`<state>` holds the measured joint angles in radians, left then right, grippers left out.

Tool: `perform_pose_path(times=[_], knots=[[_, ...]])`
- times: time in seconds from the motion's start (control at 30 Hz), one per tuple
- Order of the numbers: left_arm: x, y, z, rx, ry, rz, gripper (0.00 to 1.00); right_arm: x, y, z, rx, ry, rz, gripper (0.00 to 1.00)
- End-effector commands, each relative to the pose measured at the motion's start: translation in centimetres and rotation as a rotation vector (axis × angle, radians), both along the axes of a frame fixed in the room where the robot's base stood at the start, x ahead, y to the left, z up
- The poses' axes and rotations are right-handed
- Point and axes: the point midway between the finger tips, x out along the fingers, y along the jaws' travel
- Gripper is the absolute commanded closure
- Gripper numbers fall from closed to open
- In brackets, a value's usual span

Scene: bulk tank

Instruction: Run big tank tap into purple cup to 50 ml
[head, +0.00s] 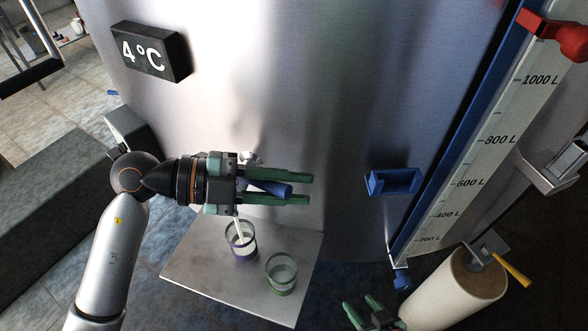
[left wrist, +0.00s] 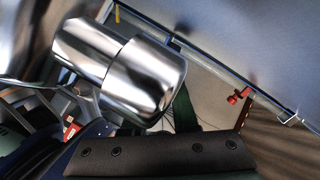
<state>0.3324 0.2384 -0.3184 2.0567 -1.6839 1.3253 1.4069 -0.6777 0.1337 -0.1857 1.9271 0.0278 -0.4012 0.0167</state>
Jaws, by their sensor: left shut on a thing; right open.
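The big steel tank (head: 300,90) fills the back of the head view. Its tap has a blue handle (head: 268,187), and my left gripper (head: 306,190) is shut on it, one green finger on each side. The spout is mostly hidden by the gripper. A white stream (head: 238,228) runs down from there into the purple cup (head: 244,254), a clear glass with a purple base. The level in it is too small to read. The left wrist view shows shiny metal (left wrist: 140,80) close up. My right gripper (head: 370,314) is open and empty at the bottom edge.
A clear cup with a green base (head: 281,274) stands right of the purple cup on the same grey shelf (head: 200,272). A cream cylinder (head: 455,292) with a yellow handle (head: 512,272) stands at the right. A blue bracket (head: 392,182) sticks out from the tank.

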Motion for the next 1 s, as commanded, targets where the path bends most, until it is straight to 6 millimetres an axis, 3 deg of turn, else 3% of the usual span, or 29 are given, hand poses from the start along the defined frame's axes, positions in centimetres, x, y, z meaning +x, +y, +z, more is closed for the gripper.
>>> perform_pose_path(times=[0.4,0.43,0.67,1.0], knots=[[-0.46,0.21,-0.17,0.001,0.003,-0.045,1.0,-0.48,-0.22,-0.31,-0.003,0.011,-0.005,0.43],[-0.46,0.21,-0.17,0.001,0.003,-0.045,0.72,-0.48,-0.21,-0.3,-0.003,0.011,-0.004,0.43],[-0.43,0.21,-0.11,-0.001,0.002,-0.043,0.46,-0.36,-0.16,-0.17,-0.002,0.008,-0.005,0.43],[-0.4,0.21,-0.03,-0.002,0.0,-0.043,0.43,-0.27,-0.08,-0.09,-0.001,0.007,-0.003,0.43]])
